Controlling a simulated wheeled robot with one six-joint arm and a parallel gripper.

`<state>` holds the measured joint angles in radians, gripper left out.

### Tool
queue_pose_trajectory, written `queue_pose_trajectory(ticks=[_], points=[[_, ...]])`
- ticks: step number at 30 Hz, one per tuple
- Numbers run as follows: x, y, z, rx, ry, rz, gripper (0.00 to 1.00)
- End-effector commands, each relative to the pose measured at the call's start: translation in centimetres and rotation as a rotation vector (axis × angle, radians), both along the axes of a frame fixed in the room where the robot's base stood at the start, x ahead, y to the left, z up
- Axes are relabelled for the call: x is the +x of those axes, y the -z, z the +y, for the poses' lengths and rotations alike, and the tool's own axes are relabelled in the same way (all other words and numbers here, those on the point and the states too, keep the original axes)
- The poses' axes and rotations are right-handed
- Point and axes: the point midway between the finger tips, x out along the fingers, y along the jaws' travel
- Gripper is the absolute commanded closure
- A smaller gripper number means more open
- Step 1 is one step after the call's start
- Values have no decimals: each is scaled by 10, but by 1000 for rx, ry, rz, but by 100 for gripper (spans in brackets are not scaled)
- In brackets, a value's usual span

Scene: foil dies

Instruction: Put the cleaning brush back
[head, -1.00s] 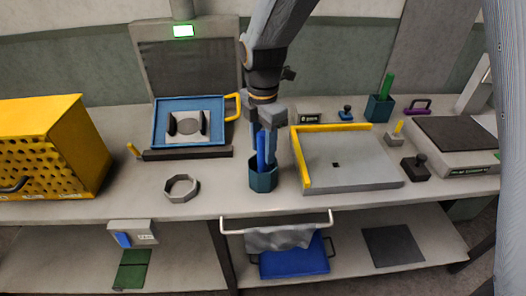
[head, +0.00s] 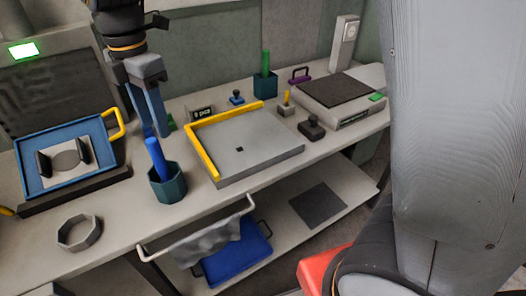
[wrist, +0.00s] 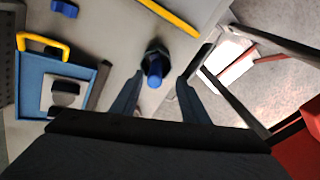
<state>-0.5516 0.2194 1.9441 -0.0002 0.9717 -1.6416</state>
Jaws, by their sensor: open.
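The cleaning brush, seen as a blue handle (head: 157,158), stands slightly tilted in a dark teal hexagonal cup (head: 168,187) near the bench's front edge. Its lower end is hidden inside the cup. My gripper (head: 157,133) is open and empty, with its fingertips at about the height of the handle's top and pointing down. In the wrist view the blue handle (wrist: 155,76) shows end-on in its cup, in the gap between my open fingers (wrist: 158,85), and no finger visibly touches it.
A grey tray with a yellow edge (head: 248,143) lies right of the cup. A grey ring (head: 79,233) and a blue frame with a yellow handle (head: 35,171) are left. A second teal cup (head: 265,87) holds a green handle. The lower shelf has a blue bin (head: 238,256).

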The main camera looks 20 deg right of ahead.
Motion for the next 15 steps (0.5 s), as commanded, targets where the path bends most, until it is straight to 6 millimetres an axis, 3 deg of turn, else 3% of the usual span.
queue_pose_trajectory(ticks=[8, 15], points=[[-11, 51, -122, 28, 849, -24, 59], [-54, 92, -216, 73, 1646, -43, 59]])
